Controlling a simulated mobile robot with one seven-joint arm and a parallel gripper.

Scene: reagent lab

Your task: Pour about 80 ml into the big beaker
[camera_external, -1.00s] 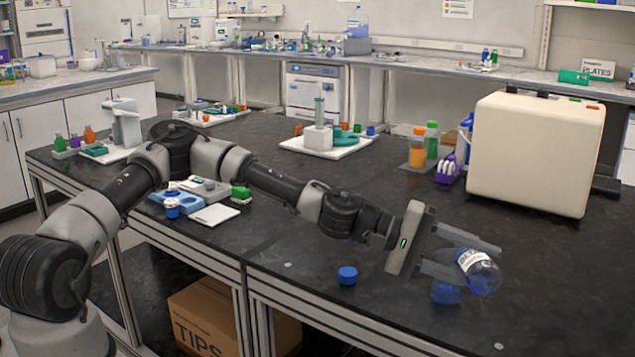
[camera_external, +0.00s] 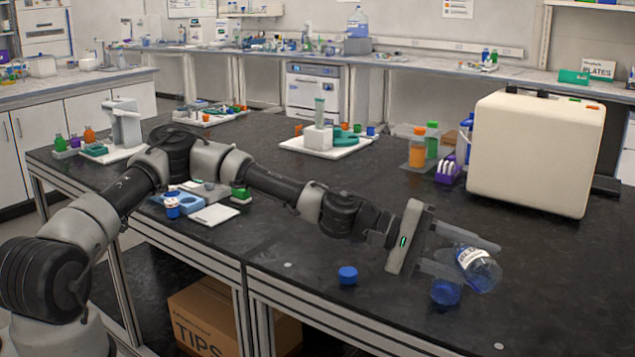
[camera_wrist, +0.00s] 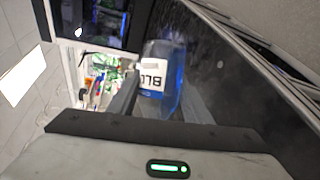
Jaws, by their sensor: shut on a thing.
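My gripper (camera_external: 455,257) is shut on a clear bottle (camera_external: 482,273) with a white label and blue liquid inside. The bottle is held tilted above the front right of the dark bench. The bottle also shows between the fingers in the wrist view (camera_wrist: 172,90), its lettering partly readable. A clear beaker (camera_external: 446,291) with blue liquid stands on the bench just below and left of the bottle, partly behind a finger. The bottle's mouth and any stream are not clearly visible, and I cannot read the beaker's level. A blue cap (camera_external: 347,275) lies on the bench to the left.
A large cream instrument (camera_external: 535,150) stands at the back right. Orange (camera_external: 418,150) and green-capped bottles and a purple rack (camera_external: 448,170) stand beside it. A white tray (camera_external: 326,146) with a stand is farther back. The bench around the blue cap is clear.

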